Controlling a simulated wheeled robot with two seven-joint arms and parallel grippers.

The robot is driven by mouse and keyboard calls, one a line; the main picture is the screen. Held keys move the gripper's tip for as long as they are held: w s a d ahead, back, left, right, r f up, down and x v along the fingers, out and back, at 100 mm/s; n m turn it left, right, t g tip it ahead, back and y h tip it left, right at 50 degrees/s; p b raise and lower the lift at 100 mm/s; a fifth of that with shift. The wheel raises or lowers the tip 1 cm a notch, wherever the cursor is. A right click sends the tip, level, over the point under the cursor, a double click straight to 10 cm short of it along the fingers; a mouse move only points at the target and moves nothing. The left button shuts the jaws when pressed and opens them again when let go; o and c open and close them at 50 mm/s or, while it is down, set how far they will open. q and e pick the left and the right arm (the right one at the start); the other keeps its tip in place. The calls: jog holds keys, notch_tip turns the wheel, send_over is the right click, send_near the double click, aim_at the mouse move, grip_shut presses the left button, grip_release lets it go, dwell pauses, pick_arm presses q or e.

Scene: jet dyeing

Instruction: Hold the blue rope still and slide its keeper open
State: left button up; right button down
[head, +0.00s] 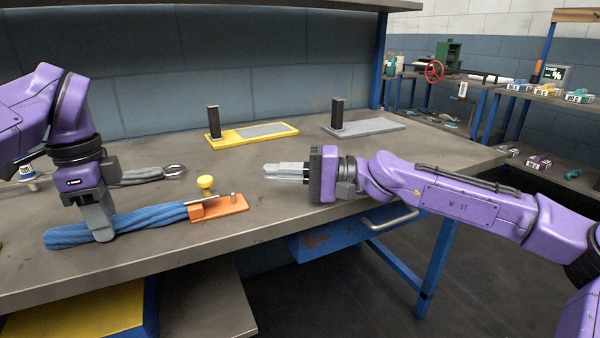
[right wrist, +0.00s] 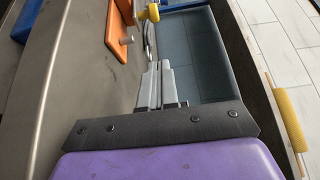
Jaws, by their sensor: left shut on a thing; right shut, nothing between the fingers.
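The blue rope (head: 140,225) lies on the workbench at the left in the head view. Its right end meets an orange plate (head: 222,207) that carries a yellow knob (head: 206,183) and a small upright pin (head: 233,198). The keeper seems to be part of this orange fitting; I cannot tell its position exactly. My left gripper (head: 100,222) points down and is shut on the rope. My right gripper (head: 285,172) is shut and empty, to the right of the plate and apart from it. The right wrist view shows its fingers (right wrist: 160,90) below the orange plate (right wrist: 112,28) and yellow knob (right wrist: 153,12).
A grey rope with a ring (head: 150,176) lies behind the blue rope. A yellow plate (head: 252,132) and a grey plate (head: 363,127), each with a dark post, stand farther back. The workbench (head: 300,215) is bare around my right gripper; its front edge is near.

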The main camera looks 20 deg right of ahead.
jog(key=v, duration=0.4)
jog(key=shift+d, duration=0.1)
pick_arm(q)
jog(key=o, duration=1.2)
jog(key=shift+c, duration=0.2)
